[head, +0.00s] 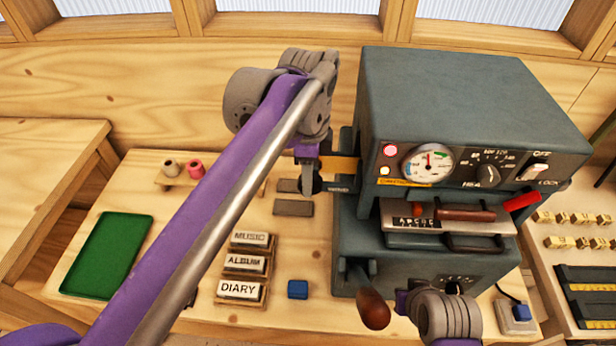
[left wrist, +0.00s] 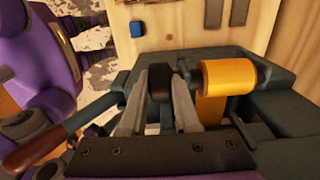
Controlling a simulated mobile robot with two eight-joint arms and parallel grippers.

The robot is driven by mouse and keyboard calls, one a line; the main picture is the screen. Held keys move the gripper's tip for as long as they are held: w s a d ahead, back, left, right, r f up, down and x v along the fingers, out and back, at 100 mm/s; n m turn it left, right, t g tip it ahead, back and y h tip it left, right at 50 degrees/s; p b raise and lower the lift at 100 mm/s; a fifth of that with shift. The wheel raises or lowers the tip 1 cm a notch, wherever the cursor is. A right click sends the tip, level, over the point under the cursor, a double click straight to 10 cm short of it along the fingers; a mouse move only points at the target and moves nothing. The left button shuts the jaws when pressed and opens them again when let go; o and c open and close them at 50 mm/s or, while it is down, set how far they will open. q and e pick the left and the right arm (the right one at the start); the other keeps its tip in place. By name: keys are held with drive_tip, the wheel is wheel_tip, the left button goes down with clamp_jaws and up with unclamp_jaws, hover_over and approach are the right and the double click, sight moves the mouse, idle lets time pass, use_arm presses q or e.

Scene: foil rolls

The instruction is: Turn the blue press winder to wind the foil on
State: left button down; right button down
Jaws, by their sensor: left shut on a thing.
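The blue-grey press (head: 465,95) stands right of centre on the bench. My left gripper (head: 312,184) is at its left side, pointing down. In the left wrist view, the left gripper (left wrist: 160,85) is shut on the dark winder knob (left wrist: 160,92), with a finger on each side. Gold foil (left wrist: 228,76) is wound on a roll beside the knob, and a strip hangs below it. A little of the gold foil (head: 343,165) shows in the head view. My right wrist (head: 445,312) is beside the press's wooden handle (head: 373,308); its fingers cannot be made out.
The press front has a gauge (head: 428,165), a dial (head: 488,175) and a wood-handled type holder (head: 452,214). Labelled blocks (head: 245,263), a blue cube (head: 298,289) and a green tray (head: 106,254) lie left. Spools (head: 195,170) stand behind my left arm. Type pieces (head: 575,218) lie right.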

use_arm(q)
drive_tip(key=shift+d+y, duration=0.3)
drive_tip(key=shift+y, duration=1.8)
use_arm(e)
drive_tip(key=shift+w+r, duration=0.1)
drive_tip(key=shift+r, duration=0.15)
use_arm(q)
drive_tip(key=c, duration=0.6)
unclamp_jaws()
drive_tip(key=shift+c, duration=0.2)
drive_tip(key=shift+r, duration=0.15)
drive_tip(key=p+v, duration=0.1)
drive_tip(key=v, duration=0.9)
drive_tip(key=shift+d+r+p, duration=0.15)
drive_tip(key=shift+r+p, duration=0.15)
use_arm(e)
drive_tip(key=shift+w+r, duration=0.2)
drive_tip(key=shift+r, duration=0.25)
drive_tip(key=shift+w+r, duration=0.2)
drive_tip(key=shift+r, duration=0.25)
